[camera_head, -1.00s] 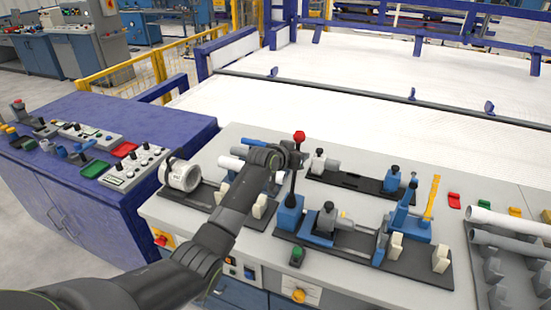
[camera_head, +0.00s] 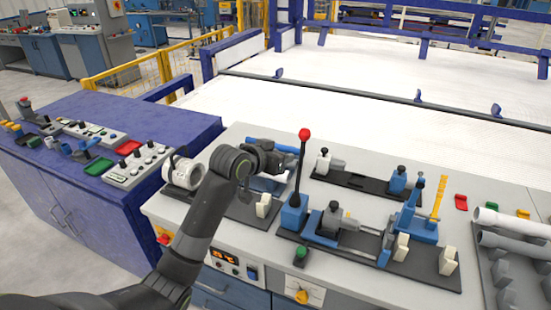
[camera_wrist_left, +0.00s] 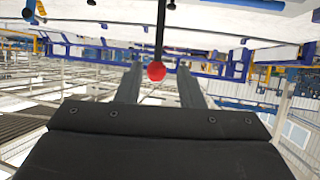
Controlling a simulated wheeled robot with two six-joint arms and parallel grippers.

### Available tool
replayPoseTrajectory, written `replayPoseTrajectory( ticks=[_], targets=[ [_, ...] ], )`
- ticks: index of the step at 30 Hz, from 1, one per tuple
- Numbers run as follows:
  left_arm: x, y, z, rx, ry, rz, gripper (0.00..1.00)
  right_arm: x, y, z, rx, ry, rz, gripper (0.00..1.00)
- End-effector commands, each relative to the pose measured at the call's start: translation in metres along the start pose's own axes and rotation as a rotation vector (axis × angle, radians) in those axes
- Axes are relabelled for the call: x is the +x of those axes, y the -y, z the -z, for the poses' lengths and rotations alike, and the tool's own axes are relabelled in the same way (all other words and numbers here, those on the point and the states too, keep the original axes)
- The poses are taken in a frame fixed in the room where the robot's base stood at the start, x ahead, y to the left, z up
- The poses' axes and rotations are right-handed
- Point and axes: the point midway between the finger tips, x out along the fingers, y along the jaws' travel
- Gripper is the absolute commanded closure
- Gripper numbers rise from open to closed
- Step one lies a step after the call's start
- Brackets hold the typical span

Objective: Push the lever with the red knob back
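The lever (camera_head: 298,175) is a dark rod rising nearly upright from a blue base block (camera_head: 293,214), with a red knob (camera_head: 304,133) on top. In the left wrist view the red knob (camera_wrist_left: 156,71) appears between the two finger outlines, with its rod running to the top edge. My left gripper (camera_head: 284,160) is just left of the rod in the head view, below the knob. Its fingers are apart in the wrist view. I cannot tell whether they touch the lever. My right gripper is not in view.
Fixtures on black plates surround the lever, including a clamp unit (camera_head: 333,221) right of it and a rear fixture (camera_head: 396,180). A white cylinder (camera_head: 181,173) stands left of my arm. Pipes (camera_head: 510,222) lie on a grey rack at right. A green button (camera_head: 300,252) is in front.

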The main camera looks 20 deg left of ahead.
Motion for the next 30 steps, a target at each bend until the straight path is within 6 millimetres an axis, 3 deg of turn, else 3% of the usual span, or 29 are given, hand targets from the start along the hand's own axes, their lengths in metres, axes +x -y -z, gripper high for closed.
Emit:
replayPoseTrajectory(
  ticks=[7,23,26,30],
  targets=[
    [-0.017,0.0,-0.001,0.0,0.0,-0.001,0.66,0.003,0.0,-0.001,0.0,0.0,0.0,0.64],
    [-0.018,0.0,-0.003,-0.001,0.004,0.0,0.66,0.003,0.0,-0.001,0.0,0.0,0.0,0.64],
    [-0.021,0.001,-0.021,-0.003,0.031,0.01,0.66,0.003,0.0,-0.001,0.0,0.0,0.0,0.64],
    [-0.036,0.004,-0.083,-0.01,0.124,0.046,0.66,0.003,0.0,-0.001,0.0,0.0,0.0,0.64]
  ],
)
